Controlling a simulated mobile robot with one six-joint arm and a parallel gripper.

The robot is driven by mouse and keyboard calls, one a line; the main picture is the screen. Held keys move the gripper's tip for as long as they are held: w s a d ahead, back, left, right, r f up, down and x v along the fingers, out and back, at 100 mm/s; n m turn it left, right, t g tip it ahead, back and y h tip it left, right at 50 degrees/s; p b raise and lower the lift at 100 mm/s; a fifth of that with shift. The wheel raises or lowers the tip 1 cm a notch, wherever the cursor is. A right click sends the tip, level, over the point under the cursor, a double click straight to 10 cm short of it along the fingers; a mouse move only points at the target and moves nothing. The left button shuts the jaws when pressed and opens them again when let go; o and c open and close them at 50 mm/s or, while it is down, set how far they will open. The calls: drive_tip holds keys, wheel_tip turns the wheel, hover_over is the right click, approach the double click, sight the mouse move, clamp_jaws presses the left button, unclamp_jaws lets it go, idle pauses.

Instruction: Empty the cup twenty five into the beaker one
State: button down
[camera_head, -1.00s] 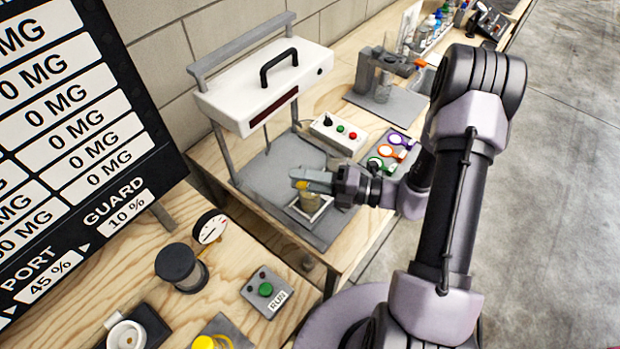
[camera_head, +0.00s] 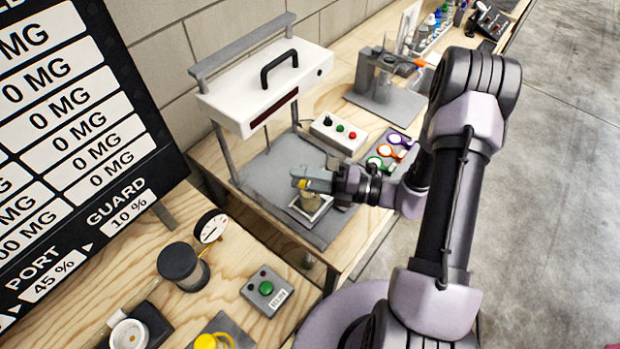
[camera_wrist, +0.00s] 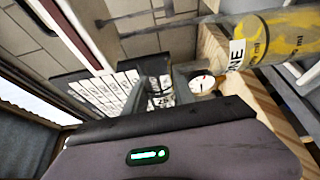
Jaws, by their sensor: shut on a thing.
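My gripper (camera_head: 318,180) is low over the grey base plate of the white-topped stand. Beaker one (camera_head: 309,203) stands just below the fingers on a small pale square pan. In the wrist view, the beaker (camera_wrist: 275,38) shows "ONE", ml marks and yellow colour, right of my gripper (camera_wrist: 205,72).
The white stand top (camera_head: 262,85) hangs behind and above my gripper. A black display board (camera_head: 75,135) fills the left.

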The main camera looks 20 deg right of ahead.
drive_tip(key=shift+w+d+f+m, duration=0.15)
drive_tip(key=shift+f+m, duration=0.35)
drive_tip(key=shift+m, duration=0.4)
idle(0.9)
drive_tip(key=shift+w+d+r+m+t+y+p, duration=0.15)
drive_tip(key=shift+r+m+t+y+p, duration=0.05)
drive_tip(key=shift+m+p, duration=0.6)
drive_tip(key=shift+w+d+r+m+t+y+p, duration=0.1)
drive_tip(key=shift+w+r+m+t+y+p, duration=0.1)
drive_tip(key=shift+m+p, duration=0.55)
idle(1.6)
drive_tip(key=shift+w+d+r+m+t+p, duration=0.1)
drive_tip(key=shift+m+t+p, duration=0.05)
drive_tip(key=shift+m, duration=0.45)
drive_tip(key=shift+w+d+m+t+p, duration=0.1)
drive_tip(key=shift+m+p, duration=0.05)
drive_tip(key=shift+m, duration=0.5)
drive_tip(key=shift+w+d+r+m+t+p, duration=0.1)
drive_tip(key=shift+m+t+p, duration=0.05)
drive_tip(key=shift+m, duration=0.45)
idle(1.2)
